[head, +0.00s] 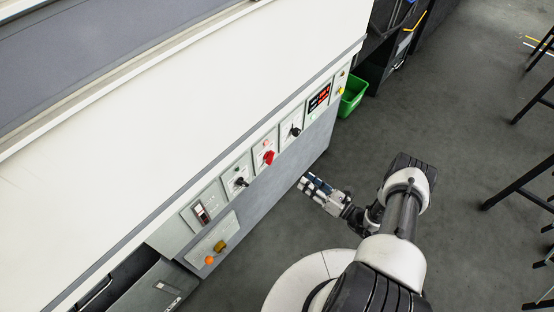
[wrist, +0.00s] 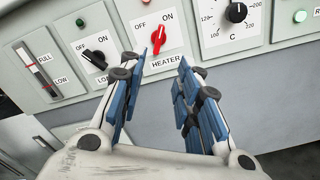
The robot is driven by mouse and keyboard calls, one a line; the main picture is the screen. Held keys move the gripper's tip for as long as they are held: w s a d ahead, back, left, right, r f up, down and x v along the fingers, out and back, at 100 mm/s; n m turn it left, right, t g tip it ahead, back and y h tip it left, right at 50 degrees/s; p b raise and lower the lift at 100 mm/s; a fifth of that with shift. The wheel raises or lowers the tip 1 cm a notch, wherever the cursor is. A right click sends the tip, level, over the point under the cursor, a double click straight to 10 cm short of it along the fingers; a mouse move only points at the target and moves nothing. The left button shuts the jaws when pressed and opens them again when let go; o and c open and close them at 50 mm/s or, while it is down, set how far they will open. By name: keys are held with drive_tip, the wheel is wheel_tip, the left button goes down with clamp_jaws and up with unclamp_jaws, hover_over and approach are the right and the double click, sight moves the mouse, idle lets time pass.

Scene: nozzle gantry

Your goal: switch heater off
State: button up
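The heater switch is a red knob (wrist: 158,40) on a plate labelled HEATER, with OFF at left and ON at right. Its handle stands nearly upright in the wrist view and appears turned toward ON. In the head view the red knob (head: 268,157) sits mid-row on the front panel. My gripper (wrist: 170,58) is open and empty, with blue-padded fingers apart.
Left of the heater is a black LOAD knob (wrist: 95,60); right is a black temperature dial (wrist: 236,13). A level gauge (wrist: 39,72) and a red digital display (head: 319,98) share the panel. A green bin (head: 352,95) stands beyond. Stool legs (head: 520,185) stand at right; the floor between is clear.

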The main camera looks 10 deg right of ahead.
sight(269, 157)
drive_tip(key=b+x, duration=0.2)
drive_tip(key=x, duration=1.4)
drive_tip(key=shift+c, duration=0.5)
clamp_jaws()
